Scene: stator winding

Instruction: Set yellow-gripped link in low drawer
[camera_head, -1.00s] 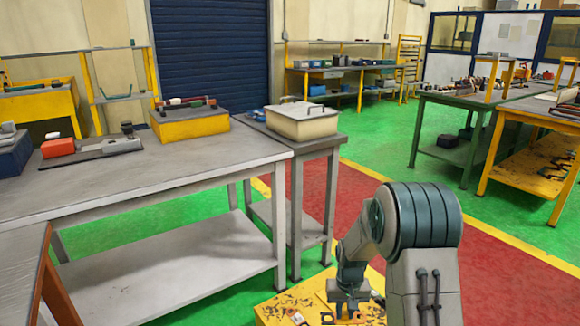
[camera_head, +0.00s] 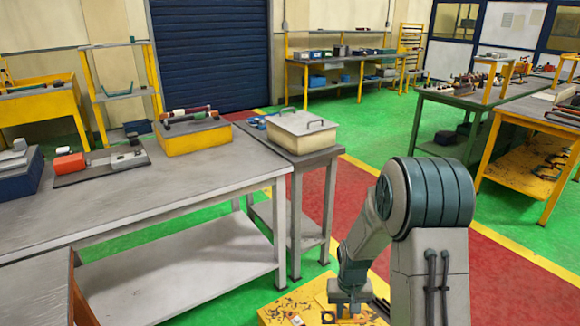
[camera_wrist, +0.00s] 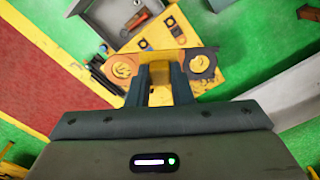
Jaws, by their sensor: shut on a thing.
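My gripper (camera_wrist: 160,72) is shut on the yellow middle of a link (camera_wrist: 157,62) in the wrist view. The link is held above a yellow surface (camera_wrist: 208,83). A grey open-topped tray or drawer (camera_wrist: 82,8) shows at the top left of that view, with an orange-handled tool (camera_wrist: 137,18) inside. I cannot tell whether it is the low drawer. In the head view my gripper (camera_head: 343,312) is low at the bottom edge, over a yellow worktop (camera_head: 278,311).
Several dark thin tools (camera_wrist: 106,76) lie left of the link on the yellow surface. A long grey bench (camera_head: 180,185) stands left, beside a small table with a cream lidded box (camera_head: 300,138). Green and red floor lies open to the right, before a green bench (camera_head: 470,103).

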